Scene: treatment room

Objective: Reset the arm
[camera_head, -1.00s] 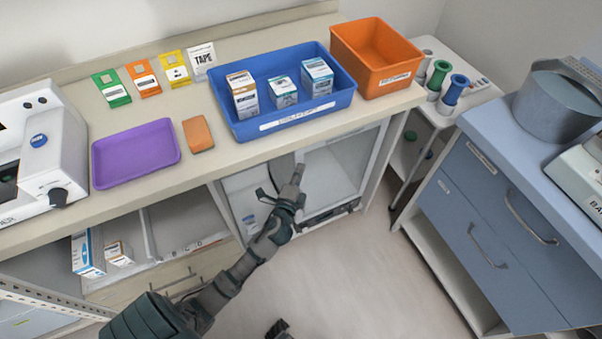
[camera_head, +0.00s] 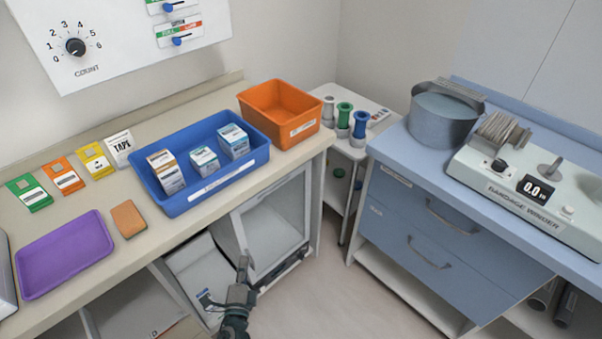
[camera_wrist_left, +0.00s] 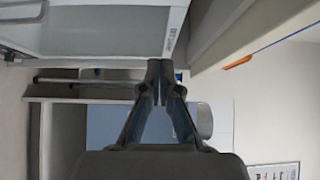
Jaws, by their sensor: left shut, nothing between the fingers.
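My left gripper (camera_head: 243,262) is low in the head view, in front of the open cabinet under the counter. Its fingers are shut and empty. In the left wrist view the closed fingertips (camera_wrist_left: 160,68) meet at the middle, with nothing between them. The left forearm runs off the bottom edge of the head view. My right gripper is not in either view.
The counter holds a blue tray (camera_head: 262,154) with three boxes, an orange bin (camera_head: 308,113), a purple tray (camera_head: 28,288) and coloured cards. An open cabinet door (camera_head: 276,225) stands beside my gripper. A blue drawer unit (camera_head: 400,215) is at right; floor between is clear.

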